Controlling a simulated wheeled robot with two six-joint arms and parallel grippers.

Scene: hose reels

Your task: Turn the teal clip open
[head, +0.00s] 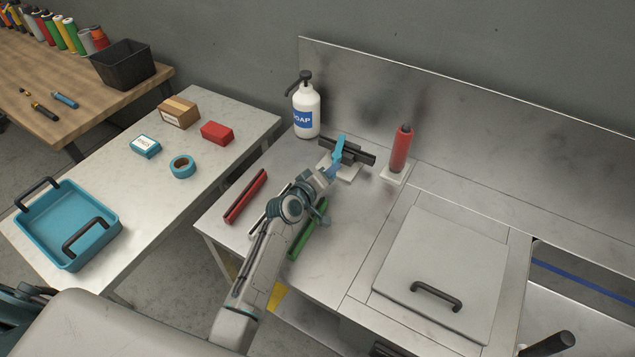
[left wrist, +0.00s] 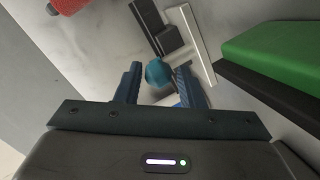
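The teal clip (head: 340,148) stands up from a black bar holder (head: 362,156) on a pale plate at the back of the steel counter. In the left wrist view its rounded teal end (left wrist: 158,72) shows between the two fingers, with a gap on each side. How deep it lies between them I cannot tell. My left gripper (head: 331,170) is open at the clip's near side. Its fingers also show in the left wrist view (left wrist: 158,82). The lower part of the clip is partly hidden by the gripper.
A soap bottle (head: 306,108) stands behind left, and a red cylinder (head: 401,148) on a pale base stands to the right. A red bar (head: 246,195) and a green bar (head: 307,232) lie either side of my arm. A grey lid (head: 443,270) covers the right.

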